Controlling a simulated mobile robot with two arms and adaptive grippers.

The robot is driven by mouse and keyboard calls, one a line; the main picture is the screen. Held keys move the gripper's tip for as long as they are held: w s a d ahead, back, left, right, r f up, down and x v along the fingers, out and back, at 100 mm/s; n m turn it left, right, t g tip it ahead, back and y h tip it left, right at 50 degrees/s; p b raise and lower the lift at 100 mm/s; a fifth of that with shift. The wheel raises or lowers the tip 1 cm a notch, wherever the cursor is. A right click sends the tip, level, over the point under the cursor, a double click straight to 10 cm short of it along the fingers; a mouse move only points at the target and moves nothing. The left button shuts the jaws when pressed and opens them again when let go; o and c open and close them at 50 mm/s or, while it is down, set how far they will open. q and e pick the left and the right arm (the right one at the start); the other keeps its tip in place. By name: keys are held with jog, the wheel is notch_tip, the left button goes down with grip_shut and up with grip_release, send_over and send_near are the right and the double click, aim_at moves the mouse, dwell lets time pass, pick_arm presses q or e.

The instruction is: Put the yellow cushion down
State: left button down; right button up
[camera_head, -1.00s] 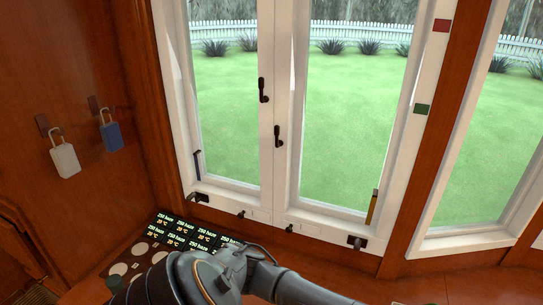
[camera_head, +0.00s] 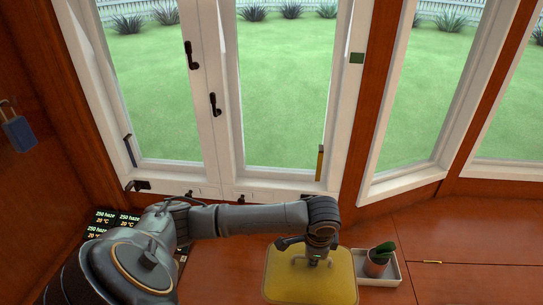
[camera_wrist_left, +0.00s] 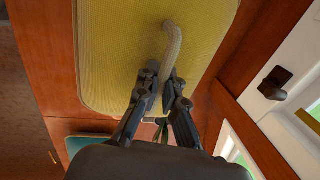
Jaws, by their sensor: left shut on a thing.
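The yellow cushion (camera_head: 282,285) is at the bottom of the head view, over the wooden surface by the window. Its flat yellow face fills the top of the left wrist view (camera_wrist_left: 115,50), with a grey, rope-like loop (camera_wrist_left: 172,45) on it. My left gripper (camera_head: 316,260) comes in from the left above the cushion. In the left wrist view its fingers (camera_wrist_left: 167,85) are shut on the loop. I cannot tell whether the cushion touches the surface below. My right gripper is not in view.
A white tray (camera_head: 393,282) with a potted cactus (camera_head: 379,258) stands just right of the cushion. Windows with dark handles (camera_head: 214,104) rise behind. Dark display panels (camera_head: 103,217) are at left, partly behind my arm. Bare wood (camera_head: 465,250) lies right of the tray.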

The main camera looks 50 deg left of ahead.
aim_at(293, 249)
pick_arm(q)
jog(key=a+f, duration=0.1)
jog(key=a, duration=0.1)
jog(key=a+f, duration=0.1)
jog(key=a, duration=0.1)
jog(key=a+f, duration=0.1)
jog(key=a, duration=0.2)
jog(key=shift+w, duration=0.1)
jog(key=a+f, duration=0.4)
jog(key=f, duration=0.1)
jog(key=shift+w+b, duration=0.15)
jog(key=shift+b, duration=0.2)
jog(key=f, duration=0.4)
jog(key=shift+a, duration=0.35)
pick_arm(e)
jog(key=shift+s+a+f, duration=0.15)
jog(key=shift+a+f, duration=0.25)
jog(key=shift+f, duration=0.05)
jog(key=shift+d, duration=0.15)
pick_arm(q)
jog(key=c, duration=1.5)
grip_release()
jog(key=shift+f, duration=0.1)
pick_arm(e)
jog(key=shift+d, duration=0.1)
